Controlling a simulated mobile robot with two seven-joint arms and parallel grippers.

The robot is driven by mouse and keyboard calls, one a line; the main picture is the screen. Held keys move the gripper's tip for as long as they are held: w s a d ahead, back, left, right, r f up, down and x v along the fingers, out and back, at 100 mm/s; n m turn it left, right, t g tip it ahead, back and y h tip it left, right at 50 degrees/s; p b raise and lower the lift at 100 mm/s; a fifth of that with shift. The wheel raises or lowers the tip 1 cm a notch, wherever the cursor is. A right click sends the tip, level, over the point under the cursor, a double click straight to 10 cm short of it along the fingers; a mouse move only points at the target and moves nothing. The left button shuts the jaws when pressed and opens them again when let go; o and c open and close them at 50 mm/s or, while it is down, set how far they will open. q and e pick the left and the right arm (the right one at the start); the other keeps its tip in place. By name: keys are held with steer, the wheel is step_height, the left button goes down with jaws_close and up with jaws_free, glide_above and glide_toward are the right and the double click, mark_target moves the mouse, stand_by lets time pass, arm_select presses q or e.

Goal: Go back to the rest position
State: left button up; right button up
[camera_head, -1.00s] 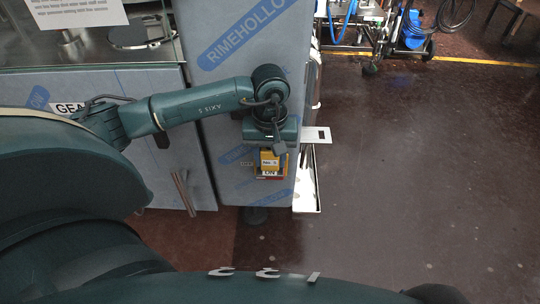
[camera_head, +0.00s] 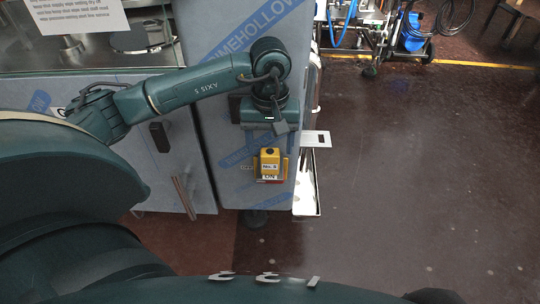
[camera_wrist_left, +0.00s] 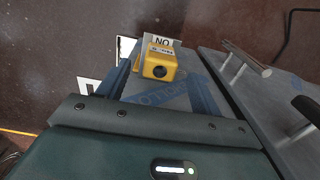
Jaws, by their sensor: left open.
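My left arm comes in from the left in the head view. Its gripper (camera_head: 267,142) is open and empty, in front of the wrapped grey cabinet panel (camera_head: 237,183). A yellow switch box (camera_head: 269,161) with a dark round knob is mounted on that panel, with an ON label (camera_head: 270,178) at its lower edge. In the left wrist view the yellow box (camera_wrist_left: 158,63) shows between the two spread fingers, beyond the gripper body. I cannot tell how far the fingers are from it. My right gripper is not in view.
A grey cabinet door (camera_head: 166,170) with a metal handle (camera_head: 184,196) is left of the panel. A glass-topped counter (camera_head: 90,55) with a printed sign (camera_head: 80,15) is behind my arm. A white bracket (camera_head: 316,139) sticks out right of the panel. The floor (camera_head: 420,170) at right is clear.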

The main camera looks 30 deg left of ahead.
arm_select(q)
step_height(320, 180, up, 7)
steer(key=shift+r, duration=0.1)
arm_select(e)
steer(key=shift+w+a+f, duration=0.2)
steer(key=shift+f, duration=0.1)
